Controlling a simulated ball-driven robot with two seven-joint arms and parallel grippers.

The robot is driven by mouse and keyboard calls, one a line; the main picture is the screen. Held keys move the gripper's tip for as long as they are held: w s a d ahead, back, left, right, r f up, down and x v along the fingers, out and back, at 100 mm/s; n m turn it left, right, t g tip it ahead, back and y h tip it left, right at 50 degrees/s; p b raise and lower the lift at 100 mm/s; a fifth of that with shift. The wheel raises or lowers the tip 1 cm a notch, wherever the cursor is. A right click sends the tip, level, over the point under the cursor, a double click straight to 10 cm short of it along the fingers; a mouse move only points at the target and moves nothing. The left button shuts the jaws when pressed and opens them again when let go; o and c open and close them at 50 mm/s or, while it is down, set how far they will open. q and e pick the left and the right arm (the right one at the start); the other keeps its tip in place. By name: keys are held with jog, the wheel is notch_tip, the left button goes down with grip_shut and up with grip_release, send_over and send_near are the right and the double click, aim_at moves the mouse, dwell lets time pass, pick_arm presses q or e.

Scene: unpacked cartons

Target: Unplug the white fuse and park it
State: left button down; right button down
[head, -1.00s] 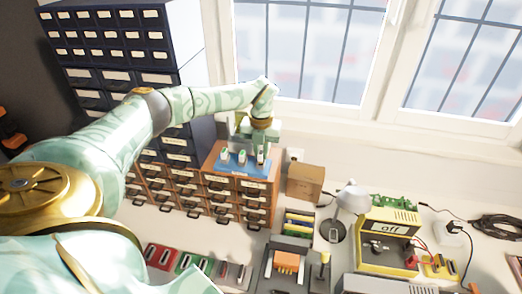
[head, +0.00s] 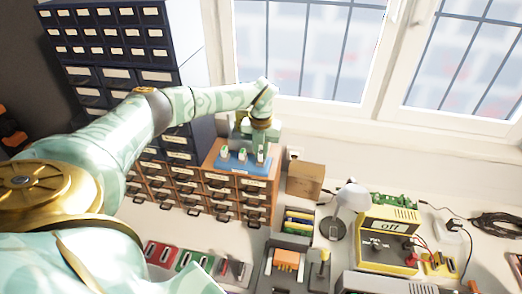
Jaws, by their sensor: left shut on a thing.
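My left gripper (head: 262,141) is over the blue board (head: 232,165) on top of the brown drawer cabinet. It is shut on the rightmost small white piece (head: 260,157), which looks like the white fuse. The fingers and the wrist partly hide its upper end, and I cannot tell whether its foot touches the board. Two similar white pieces with green stand upright on the board to its left, one in the middle (head: 241,156) and one at the left (head: 225,154). My right gripper is not in view.
A cardboard box (head: 304,180) stands right of the cabinet. A white lamp (head: 352,194) and a yellow device (head: 388,245) marked "off" are further right. Red and green holders (head: 185,262) lie in front of the cabinet. The tall dark drawer unit (head: 120,45) rises behind my left arm.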

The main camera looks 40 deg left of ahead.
aim_at(261, 152)
pick_arm(q)
jog(key=shift+f, duration=0.35)
dwell(0.7)
jog(key=c, duration=1.3)
grip_release()
jog(key=shift+c, duration=0.2)
jog(key=shift+r, duration=0.1)
notch_tip(261, 152, up, 16)
jog(key=shift+p, duration=0.45)
